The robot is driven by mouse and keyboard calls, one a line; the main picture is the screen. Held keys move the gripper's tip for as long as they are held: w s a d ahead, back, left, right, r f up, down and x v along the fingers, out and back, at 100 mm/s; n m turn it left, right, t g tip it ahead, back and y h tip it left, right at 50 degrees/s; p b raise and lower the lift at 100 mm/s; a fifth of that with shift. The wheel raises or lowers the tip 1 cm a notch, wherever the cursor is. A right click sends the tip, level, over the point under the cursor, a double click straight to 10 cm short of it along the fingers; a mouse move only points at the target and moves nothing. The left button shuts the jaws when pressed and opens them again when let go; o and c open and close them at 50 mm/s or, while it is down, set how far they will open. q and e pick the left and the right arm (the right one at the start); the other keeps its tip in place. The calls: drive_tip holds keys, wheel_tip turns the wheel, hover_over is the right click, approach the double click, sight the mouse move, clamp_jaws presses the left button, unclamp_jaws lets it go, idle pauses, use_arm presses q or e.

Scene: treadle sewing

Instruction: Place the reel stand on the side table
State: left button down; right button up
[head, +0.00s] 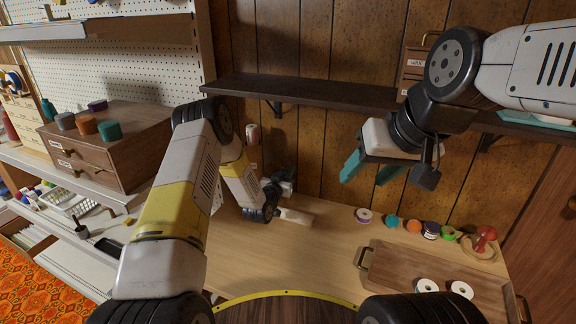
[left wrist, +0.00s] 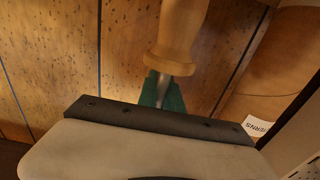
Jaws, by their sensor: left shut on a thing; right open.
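My left gripper (head: 294,216) is low over the back of the wooden table, and its fingers are hidden in the head view. In the left wrist view, its green fingers (left wrist: 163,94) are shut on a thin metal neck below a turned wooden piece (left wrist: 178,35). This piece looks like part of the reel stand; its far end is out of frame. A pale, pinkish reel-like cylinder (head: 252,133) shows behind my left forearm, partly hidden; I cannot tell whether it belongs to the held thing. My right gripper (head: 372,172) is open and empty, raised in front of the panelled wall.
The wooden table (head: 280,255) is clear in its middle. A tray (head: 400,275) with white reels lies at its right. Several coloured spools and a red pincushion (head: 483,238) line the back. A dark wall shelf (head: 320,97) overhangs; a pegboard unit with drawers (head: 105,150) stands left.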

use_arm(q)
drive_tip(key=c, duration=1.5)
unclamp_jaws()
drive_tip(key=shift+f, duration=0.15)
